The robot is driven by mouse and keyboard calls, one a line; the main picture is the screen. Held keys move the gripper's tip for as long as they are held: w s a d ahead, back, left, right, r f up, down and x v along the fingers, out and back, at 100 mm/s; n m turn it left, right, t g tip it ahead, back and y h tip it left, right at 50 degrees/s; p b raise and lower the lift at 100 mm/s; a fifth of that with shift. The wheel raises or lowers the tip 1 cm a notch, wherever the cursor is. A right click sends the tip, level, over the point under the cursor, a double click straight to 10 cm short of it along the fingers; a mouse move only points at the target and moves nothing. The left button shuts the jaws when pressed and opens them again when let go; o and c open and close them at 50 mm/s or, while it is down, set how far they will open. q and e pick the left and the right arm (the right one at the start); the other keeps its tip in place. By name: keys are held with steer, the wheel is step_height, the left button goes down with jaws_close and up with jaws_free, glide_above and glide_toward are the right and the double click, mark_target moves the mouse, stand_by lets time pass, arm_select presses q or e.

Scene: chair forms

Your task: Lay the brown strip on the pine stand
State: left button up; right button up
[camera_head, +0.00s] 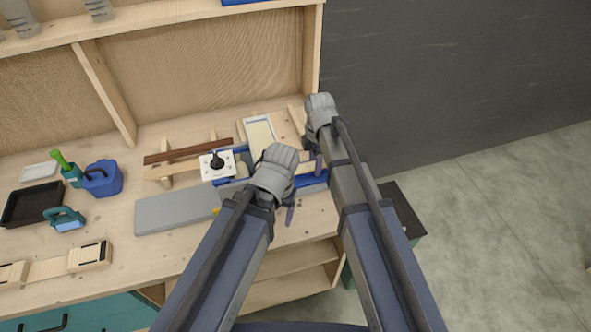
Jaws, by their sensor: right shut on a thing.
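The brown strip (188,151) is long and dark and lies on the bench's left-middle part, along the back of the pine stand (155,173). I cannot tell whether it rests on the stand or just behind it. The stand is a pale wooden rail with crosspieces, partly hidden by a white plate with a black knob. My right gripper (318,164) points down at the bench's right end, well right of the strip. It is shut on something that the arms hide. My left gripper (290,213) is near the bench's front edge, mostly hidden behind its wrist; its jaws cannot be made out.
The white plate (209,173) stands in front of the strip. A grey slab (175,212) lies before it. A cream tray (260,133) is behind my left wrist. A blue container (103,182), green bottle (71,176) and black tray (32,204) stand left. Shelf panels rise behind.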

arm_select(q)
steer(key=shift+r+p, duration=0.75)
steer(key=shift+r, duration=0.1)
arm_select(e)
steer(key=shift+w+d+r, duration=0.2)
steer(key=shift+d+r, duration=0.5)
steer(key=shift+r, duration=0.15)
arm_select(q)
steer(key=shift+r, duration=0.25)
arm_select(e)
steer(key=shift+w+d+r, duration=0.1)
steer(key=shift+w+d, duration=0.3)
steer(key=shift+d, duration=0.8)
steer(key=shift+w+d+r, duration=0.1)
steer(key=shift+w+d, duration=0.3)
steer(key=shift+d, duration=0.75)
steer(key=shift+w+d+r, duration=0.1)
steer(key=shift+w+d, duration=0.3)
steer(key=shift+d, duration=0.8)
arm_select(q)
steer(key=shift+r+p, duration=0.15)
steer(key=shift+p, duration=0.25)
arm_select(e)
steer(key=shift+r, duration=0.1)
arm_select(q)
step_height(320, 180, up, 10)
steer(key=p, duration=0.9)
steer(key=shift+p, duration=0.4)
arm_select(e)
step_height(320, 180, up, 10)
